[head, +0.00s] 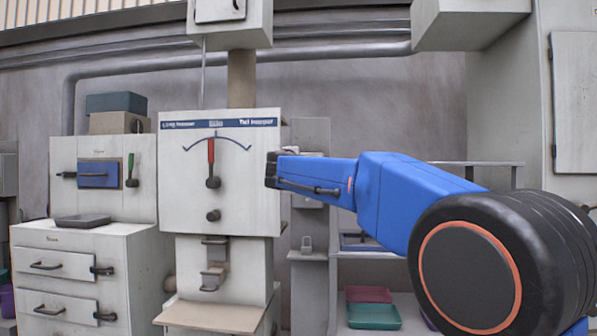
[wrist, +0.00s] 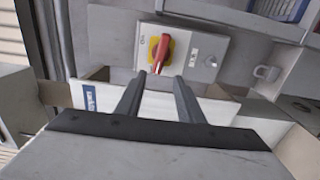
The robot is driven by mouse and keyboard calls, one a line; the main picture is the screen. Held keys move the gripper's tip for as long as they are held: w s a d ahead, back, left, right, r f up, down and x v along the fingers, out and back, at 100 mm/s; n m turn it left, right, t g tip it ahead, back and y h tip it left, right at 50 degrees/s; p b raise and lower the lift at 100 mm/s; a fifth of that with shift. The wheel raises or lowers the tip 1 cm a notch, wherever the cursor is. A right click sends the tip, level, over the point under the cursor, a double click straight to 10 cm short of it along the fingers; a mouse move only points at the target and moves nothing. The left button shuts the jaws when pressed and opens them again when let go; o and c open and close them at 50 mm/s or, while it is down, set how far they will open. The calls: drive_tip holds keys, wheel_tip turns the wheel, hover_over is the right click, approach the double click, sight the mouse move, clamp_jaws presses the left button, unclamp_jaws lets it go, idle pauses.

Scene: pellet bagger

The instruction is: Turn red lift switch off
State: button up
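The red switch (wrist: 160,55) shows in the wrist view as a red handle on a yellow plate, set on a pale switch panel (wrist: 205,62). The handle lies slightly tilted from the panel's length. My gripper (wrist: 158,76) has its two dark fingers apart, with nothing between them. The fingertips point toward the red handle and appear just short of it; contact cannot be told. In the head view my blue arm (head: 405,195) reaches left, and its end hides the red switch.
A white cabinet with a dial (head: 215,140) and a red pointer stands left of my gripper. A drawer cabinet (head: 75,265) is further left. A padlock (wrist: 267,73) hangs right of the switch panel. Pink and green trays (head: 374,316) lie low on a shelf.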

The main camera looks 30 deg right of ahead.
drive_tip(key=v, duration=0.9)
drive_tip(key=shift+s, duration=0.15)
